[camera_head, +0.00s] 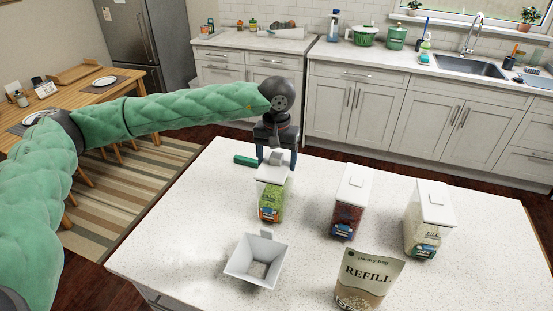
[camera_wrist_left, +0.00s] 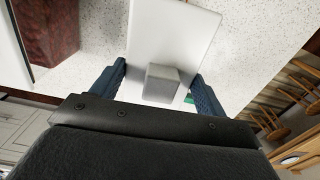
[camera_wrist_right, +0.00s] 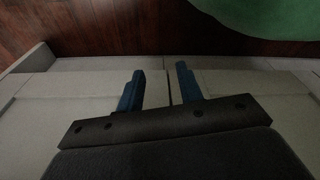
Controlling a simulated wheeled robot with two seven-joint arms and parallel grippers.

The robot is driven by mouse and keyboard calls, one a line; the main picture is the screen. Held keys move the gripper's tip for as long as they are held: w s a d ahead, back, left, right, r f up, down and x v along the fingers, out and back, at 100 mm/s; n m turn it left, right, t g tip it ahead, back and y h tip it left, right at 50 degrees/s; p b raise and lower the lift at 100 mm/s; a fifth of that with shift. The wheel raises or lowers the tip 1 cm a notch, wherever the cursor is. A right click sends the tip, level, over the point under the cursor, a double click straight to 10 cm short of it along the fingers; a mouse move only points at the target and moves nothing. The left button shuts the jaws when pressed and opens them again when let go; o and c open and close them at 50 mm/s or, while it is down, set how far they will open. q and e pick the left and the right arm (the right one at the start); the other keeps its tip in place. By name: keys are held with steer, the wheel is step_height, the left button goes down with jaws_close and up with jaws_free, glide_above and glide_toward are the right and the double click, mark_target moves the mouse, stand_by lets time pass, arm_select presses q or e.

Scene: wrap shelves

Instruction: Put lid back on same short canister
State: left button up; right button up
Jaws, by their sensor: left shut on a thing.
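The left canister (camera_head: 270,205) is clear, holds green contents and stands on the white island. A white lid (camera_head: 272,174) with a grey knob is at its top; I cannot tell whether it is seated or slightly above. My left gripper (camera_head: 276,150) is over the lid from behind and shut on it. In the left wrist view the lid (camera_wrist_left: 172,35) lies between the fingers of my left gripper (camera_wrist_left: 158,72), with the knob (camera_wrist_left: 160,83) near them. My right gripper (camera_wrist_right: 160,72) is open and empty in the right wrist view.
A canister with dark red contents (camera_head: 346,210) and one with pale contents (camera_head: 427,228) stand to the right, both lidded. A white square scoop or funnel (camera_head: 240,262) and a refill bag (camera_head: 365,280) are in front. A green object (camera_head: 245,160) lies behind left.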

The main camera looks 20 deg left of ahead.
arm_select(q)
steer(key=shift+f+b, duration=0.7)
steer(key=shift+b, duration=0.95)
stand_by(0.7)
stand_by(0.3)
steer(key=o, duration=1.1)
steer(key=shift+r, duration=0.1)
steer(key=shift+r, duration=3.45)
